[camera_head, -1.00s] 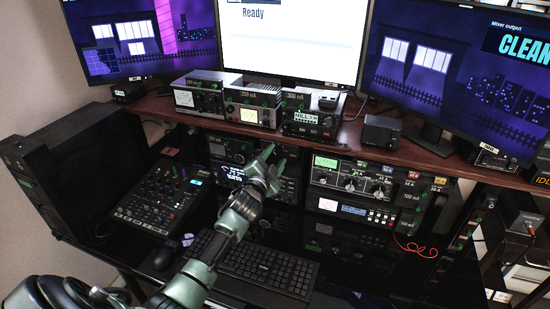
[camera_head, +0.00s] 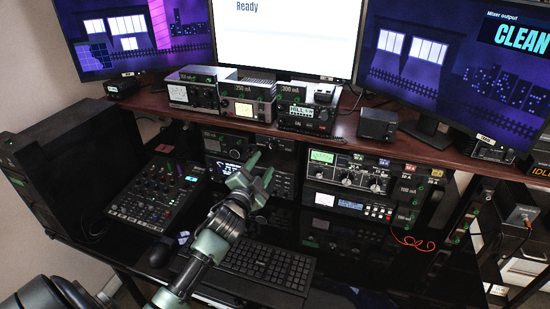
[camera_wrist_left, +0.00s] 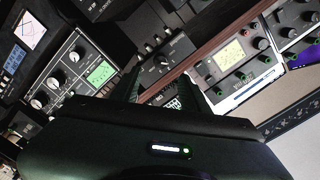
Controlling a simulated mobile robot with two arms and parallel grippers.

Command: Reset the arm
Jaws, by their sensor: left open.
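My left gripper (camera_head: 261,170) is open and empty in the head view. It hangs in front of the radio units (camera_head: 228,147) under the wooden shelf, above the back of the keyboard (camera_head: 268,266). Its fingers point up and away from me, and it partly hides the unit behind it. In the left wrist view the two fingers (camera_wrist_left: 163,90) stand apart with nothing held between them. My right gripper is not in view.
A mixer (camera_head: 158,192) lies left of the arm, with a mouse (camera_head: 160,252) in front. A tuner rack (camera_head: 350,172) with knobs stands to the right. The wooden shelf (camera_head: 350,127) carries small radios (camera_head: 249,98) and monitors. A red cable (camera_head: 412,243) curls at the right.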

